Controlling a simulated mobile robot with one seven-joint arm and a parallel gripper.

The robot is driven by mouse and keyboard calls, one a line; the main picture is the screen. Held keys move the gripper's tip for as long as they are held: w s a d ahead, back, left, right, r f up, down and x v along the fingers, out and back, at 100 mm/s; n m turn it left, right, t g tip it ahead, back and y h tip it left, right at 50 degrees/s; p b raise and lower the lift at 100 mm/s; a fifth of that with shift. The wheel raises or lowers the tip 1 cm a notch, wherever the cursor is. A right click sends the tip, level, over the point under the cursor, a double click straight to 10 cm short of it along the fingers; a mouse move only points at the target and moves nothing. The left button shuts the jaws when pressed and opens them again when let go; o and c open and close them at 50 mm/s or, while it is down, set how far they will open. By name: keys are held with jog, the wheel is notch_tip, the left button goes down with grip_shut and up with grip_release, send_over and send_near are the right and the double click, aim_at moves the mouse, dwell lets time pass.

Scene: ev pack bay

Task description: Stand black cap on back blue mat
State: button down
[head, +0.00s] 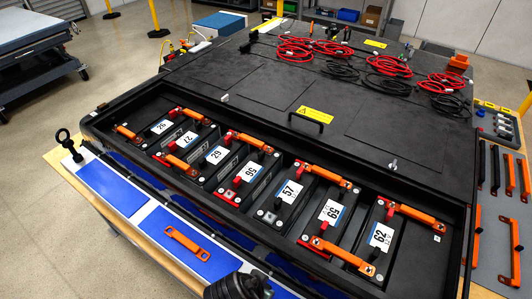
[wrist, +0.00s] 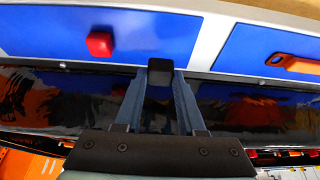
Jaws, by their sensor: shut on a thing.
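In the wrist view my gripper (wrist: 160,80) is shut on a small black cap (wrist: 160,71), held between the fingertips. A red cap stands on the left mat (wrist: 50,30) there. An orange bar (wrist: 292,63) lies on the right mat (wrist: 255,42). In the head view the bar (head: 187,243) lies on the middle blue mat (head: 170,230). The farther blue mat (head: 112,183) looks bare. The held cap and red cap are not visible there.
The black battery pack (head: 250,80) fills the bench beside the mats, with numbered modules in its open front. A black rail runs between pack and mats. A black eye bolt (head: 68,142) stands at the mats' far end. Red cables (head: 295,48) lie on the lid.

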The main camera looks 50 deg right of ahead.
jog(key=shift+f, duration=2.15)
jog(key=shift+f, duration=0.2)
jog(key=c, duration=0.5)
grip_release()
jog(key=shift+r, duration=0.1)
jog(key=v, duration=1.2)
jog(key=shift+r+b, duration=0.2)
jog(key=shift+b, duration=0.1)
